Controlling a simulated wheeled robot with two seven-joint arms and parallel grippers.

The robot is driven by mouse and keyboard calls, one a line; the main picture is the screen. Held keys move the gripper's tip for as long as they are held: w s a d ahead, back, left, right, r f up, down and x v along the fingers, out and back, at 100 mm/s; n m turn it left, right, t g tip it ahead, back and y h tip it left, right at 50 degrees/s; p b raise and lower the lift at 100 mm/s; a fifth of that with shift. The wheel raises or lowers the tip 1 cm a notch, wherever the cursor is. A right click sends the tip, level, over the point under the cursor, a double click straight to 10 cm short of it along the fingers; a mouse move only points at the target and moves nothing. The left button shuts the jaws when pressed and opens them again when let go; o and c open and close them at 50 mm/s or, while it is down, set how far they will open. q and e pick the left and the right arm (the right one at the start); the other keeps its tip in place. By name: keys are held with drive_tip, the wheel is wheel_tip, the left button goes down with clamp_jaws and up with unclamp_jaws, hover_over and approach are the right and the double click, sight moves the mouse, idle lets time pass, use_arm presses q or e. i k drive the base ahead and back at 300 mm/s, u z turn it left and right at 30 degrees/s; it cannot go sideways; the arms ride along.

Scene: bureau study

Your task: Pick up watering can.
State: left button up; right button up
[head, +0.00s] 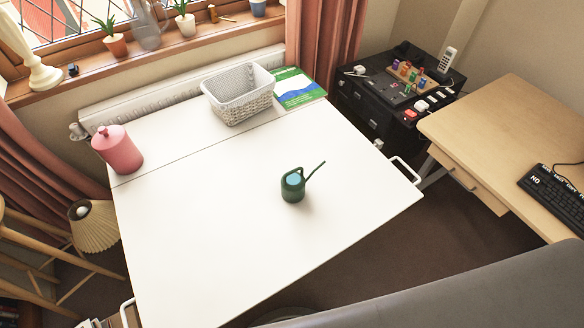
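A small dark green watering can (292,188) stands upright on the white table (220,235), a little right of the tabletop's middle. Its spout points up and to the right, and a light blue patch shows at its top opening. Nothing touches the can. Neither of my grippers shows in the head view.
A pink lidded canister (118,150) stands at the table's left edge. A white woven basket (238,94) and a green book (296,88) are at the back. A wooden desk (510,130) is on the right. The tabletop around the can is clear.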

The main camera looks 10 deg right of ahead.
sight(293, 182)
drive_tip(key=k, duration=0.5)
drive_tip(key=z, duration=2.95)
drive_tip(key=i, duration=1.7)
drive_tip(key=u, duration=2.95)
